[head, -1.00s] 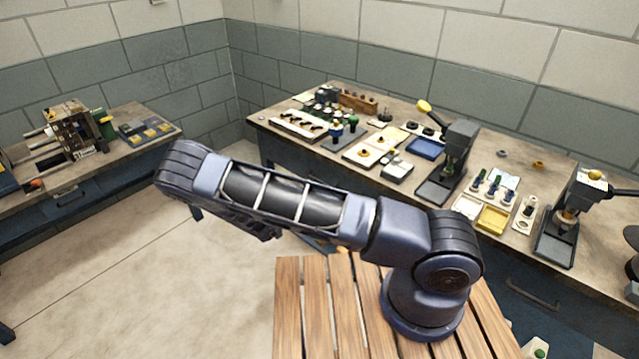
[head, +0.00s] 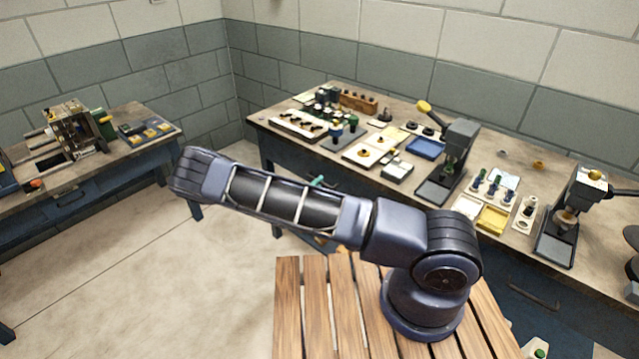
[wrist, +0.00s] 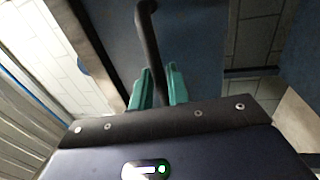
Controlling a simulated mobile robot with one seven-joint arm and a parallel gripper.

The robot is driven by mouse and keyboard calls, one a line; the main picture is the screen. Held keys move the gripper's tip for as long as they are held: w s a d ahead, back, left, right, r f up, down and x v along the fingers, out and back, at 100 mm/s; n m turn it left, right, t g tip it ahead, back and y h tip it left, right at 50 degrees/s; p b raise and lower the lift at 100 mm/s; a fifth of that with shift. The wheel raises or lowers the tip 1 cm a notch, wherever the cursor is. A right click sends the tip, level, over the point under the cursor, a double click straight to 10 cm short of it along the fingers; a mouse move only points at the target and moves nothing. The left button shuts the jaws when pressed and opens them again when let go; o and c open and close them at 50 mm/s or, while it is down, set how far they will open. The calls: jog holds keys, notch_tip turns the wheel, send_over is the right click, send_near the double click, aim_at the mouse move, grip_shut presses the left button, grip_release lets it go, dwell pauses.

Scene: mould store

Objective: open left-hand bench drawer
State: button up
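In the wrist view, the two teal fingers of my gripper (wrist: 158,83) stand one on each side of a dark bar handle (wrist: 149,38). The gap between them is narrow and the bar fills it, so my gripper looks shut on the handle. A blue front panel (wrist: 196,50) lies behind the bar. In the head view, a bit of teal of my gripper (head: 317,181) shows just above my forearm, near the left part of the long bench (head: 275,116). My arm hides the left-hand drawer there, so I cannot tell how far out it is.
The long bench carries presses (head: 460,150), trays and small parts. Another drawer handle (head: 533,294) shows at its right. A second bench (head: 80,175) stands at the left. My arm stands over a slatted wooden top (head: 315,300). The floor (head: 150,260) between is clear.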

jog(key=shift+w+d+r, duration=0.1)
jog(key=shift+w+d, duration=0.2)
jog(key=shift+w, duration=0.05)
grip_shut()
jog(key=r+v, duration=0.3)
jog(key=v, duration=1.6)
jog(key=shift+s+r, duration=0.15)
jog(key=shift+s, duration=0.1)
jog(key=shift+a, duration=0.15)
grip_release()
